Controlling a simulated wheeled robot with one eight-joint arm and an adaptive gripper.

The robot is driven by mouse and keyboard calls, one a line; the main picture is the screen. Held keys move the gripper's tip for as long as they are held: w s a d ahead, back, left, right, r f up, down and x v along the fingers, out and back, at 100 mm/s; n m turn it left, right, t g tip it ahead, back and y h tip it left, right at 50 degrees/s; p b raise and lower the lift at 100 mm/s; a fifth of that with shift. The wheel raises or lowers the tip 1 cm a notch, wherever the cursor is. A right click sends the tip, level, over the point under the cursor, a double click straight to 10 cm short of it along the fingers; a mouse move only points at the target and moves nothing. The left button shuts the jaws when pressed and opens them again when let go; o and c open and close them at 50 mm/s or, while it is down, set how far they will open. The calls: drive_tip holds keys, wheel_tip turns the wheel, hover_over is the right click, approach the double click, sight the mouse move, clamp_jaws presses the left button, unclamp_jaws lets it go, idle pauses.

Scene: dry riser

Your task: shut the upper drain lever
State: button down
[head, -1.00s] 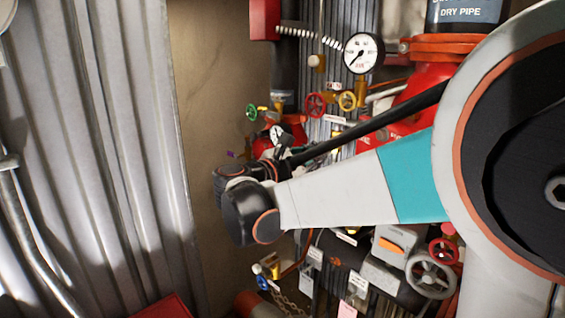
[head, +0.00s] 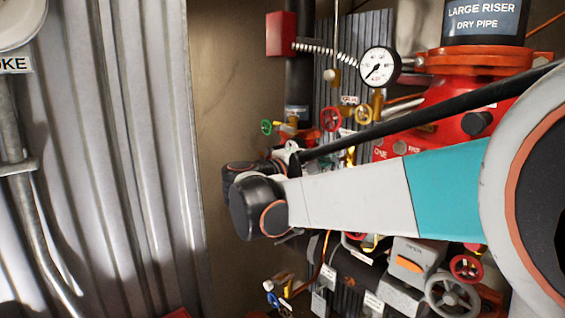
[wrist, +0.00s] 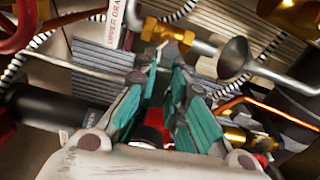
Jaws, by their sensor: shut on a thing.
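In the wrist view, my gripper (wrist: 164,76) points up the picture, its two teal-padded fingers close together. A thin pale piece (wrist: 155,60) shows between the fingertips, just below a brass valve body (wrist: 165,32). It looks like the upper drain lever, gripped near the valve, though the fingers hide most of it. A white tag reading "UPPER DRA..." (wrist: 115,28) hangs just left of the valve. In the head view, my arm hides the gripper and the lever.
A grey funnel-shaped cup (wrist: 236,58) and its pipe lie close right of the fingers. Corrugated wall (head: 120,130) stands left.

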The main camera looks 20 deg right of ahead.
drive_tip(key=shift+r+m, duration=0.15)
drive_tip(key=shift+m, duration=0.45)
drive_tip(key=c, duration=1.6)
unclamp_jaws()
